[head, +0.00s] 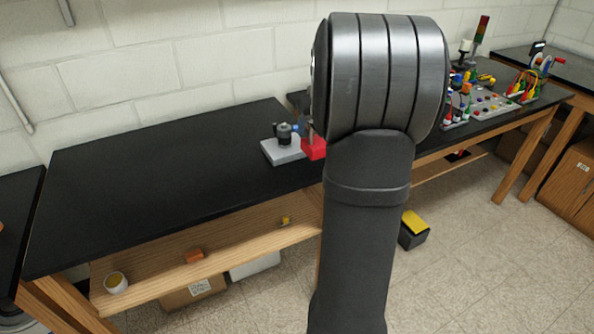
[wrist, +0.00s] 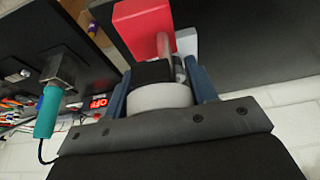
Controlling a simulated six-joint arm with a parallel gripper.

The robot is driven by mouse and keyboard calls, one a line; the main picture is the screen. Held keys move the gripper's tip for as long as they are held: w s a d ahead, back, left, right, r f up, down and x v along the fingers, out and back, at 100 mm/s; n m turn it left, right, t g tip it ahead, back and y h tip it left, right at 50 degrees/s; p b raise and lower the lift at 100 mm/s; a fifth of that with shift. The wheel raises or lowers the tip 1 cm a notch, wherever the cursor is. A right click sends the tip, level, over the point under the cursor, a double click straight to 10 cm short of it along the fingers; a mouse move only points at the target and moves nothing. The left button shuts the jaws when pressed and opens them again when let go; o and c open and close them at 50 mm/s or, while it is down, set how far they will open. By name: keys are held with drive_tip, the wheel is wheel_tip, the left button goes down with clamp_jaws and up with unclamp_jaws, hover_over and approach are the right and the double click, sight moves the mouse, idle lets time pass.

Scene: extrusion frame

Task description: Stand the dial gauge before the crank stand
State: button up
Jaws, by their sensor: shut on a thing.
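The dial gauge appears to be the piece with a red block base (wrist: 140,24), a thin post and a round pale body (wrist: 160,96); the red block also shows in the head view (head: 314,149). My gripper (wrist: 159,84) is shut on the pale body, with blue fingers on both sides. What looks like the crank stand has a grey base plate (head: 281,151) with a black round part on top. Part of the plate shows behind the gauge (wrist: 187,42). The red block is at the plate's right front side. I cannot tell whether it touches the table or plate.
The black bench top (head: 150,175) is clear to the left. My arm hides the middle of the head view. A panel with coloured knobs (head: 490,103) stands at right. A teal-handled tool (wrist: 48,110) and a red display (wrist: 98,102) show in the wrist view.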

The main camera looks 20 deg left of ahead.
drive_tip(key=w+d, duration=0.1)
drive_tip(key=d, duration=0.4)
drive_tip(key=shift+w+a+f, duration=0.35)
drive_tip(key=shift+a+f, duration=1.45)
drive_tip(key=shift+w+a+f, duration=0.35)
drive_tip(key=shift+a+f, duration=1.45)
drive_tip(key=shift+a, duration=0.05)
drive_tip(key=shift+w+a+f, duration=0.35)
drive_tip(key=shift+a+f, duration=1.45)
drive_tip(key=shift+f, duration=0.1)
drive_tip(key=o, duration=1.4)
drive_tip(key=v, duration=1.2)
